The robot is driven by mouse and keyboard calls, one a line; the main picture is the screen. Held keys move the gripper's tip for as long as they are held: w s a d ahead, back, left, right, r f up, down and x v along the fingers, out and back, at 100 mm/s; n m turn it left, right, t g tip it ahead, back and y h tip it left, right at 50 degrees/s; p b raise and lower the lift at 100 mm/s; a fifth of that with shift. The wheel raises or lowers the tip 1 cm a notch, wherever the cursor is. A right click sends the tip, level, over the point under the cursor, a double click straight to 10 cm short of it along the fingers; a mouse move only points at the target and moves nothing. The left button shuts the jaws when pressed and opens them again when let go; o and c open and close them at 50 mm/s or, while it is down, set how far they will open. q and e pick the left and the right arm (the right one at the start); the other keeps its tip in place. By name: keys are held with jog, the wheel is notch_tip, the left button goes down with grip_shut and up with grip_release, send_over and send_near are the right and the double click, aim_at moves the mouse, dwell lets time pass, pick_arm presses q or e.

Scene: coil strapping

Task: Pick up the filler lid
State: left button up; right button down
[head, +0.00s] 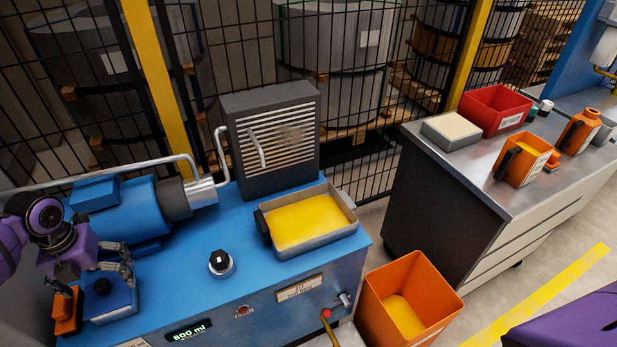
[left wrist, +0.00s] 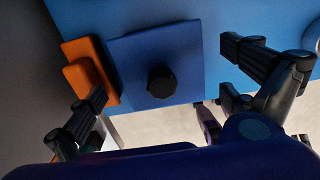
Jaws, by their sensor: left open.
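The filler lid looks to be the blue square plate with a black knob (head: 102,287) at the near left corner of the blue machine. In the left wrist view its plate (left wrist: 130,75) lies flat, with the knob on top. An orange block (head: 67,311) sits against its left side. My left gripper (head: 96,282) is open and empty over the lid, pointing down. In the left wrist view one finger is beside the orange block and the other is right of the lid, with the knob between them. I cannot tell whether a finger touches anything. My right gripper is not seen.
The blue machine top (head: 185,280) carries a motor, a grey tray (head: 310,241) with yellow liquid and a dark knob (head: 221,262). An orange bin (head: 408,300) stands at its right. A steel bench (head: 470,170) holds a red bin and orange jugs. A mesh fence stands behind.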

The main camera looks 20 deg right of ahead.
pick_arm(q)
jog(key=shift+f, duration=0.85)
jog(key=shift+c, duration=0.4)
jog(key=c, duration=1.1)
jog(key=shift+r, duration=0.1)
